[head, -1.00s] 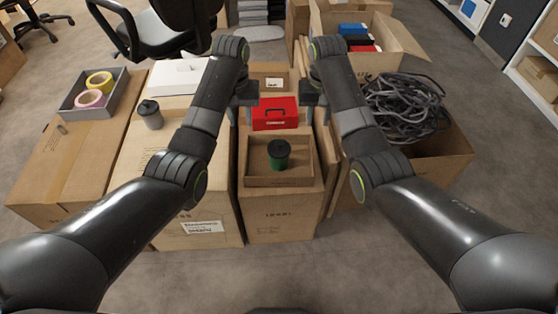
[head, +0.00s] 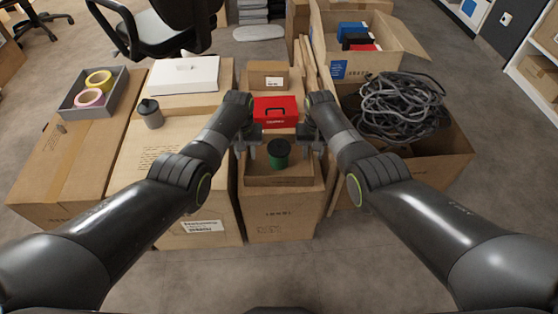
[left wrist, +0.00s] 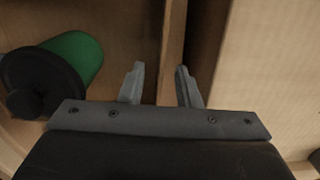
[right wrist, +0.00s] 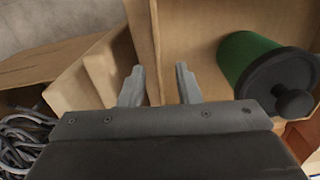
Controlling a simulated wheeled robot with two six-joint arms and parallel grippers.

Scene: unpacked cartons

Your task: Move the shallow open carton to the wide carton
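The shallow open carton (head: 278,181) sits on the middle carton, with a green cup with a dark lid (head: 279,153) standing in it. My left gripper (head: 246,148) is open at its left wall, which shows between the fingers in the left wrist view (left wrist: 172,50). My right gripper (head: 311,146) is open at its right wall, which lies between the fingers in the right wrist view (right wrist: 153,50). I cannot tell whether the fingers touch the walls. The wide carton (head: 150,185), left of the middle carton, carries a white box (head: 185,74) and a grey lidded cup (head: 150,114).
A grey tray (head: 88,110) with tape rolls lies on the far-left carton. Tangled cables (head: 400,105) fill a carton at right. The wide carton's top is clear in front of the cup.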

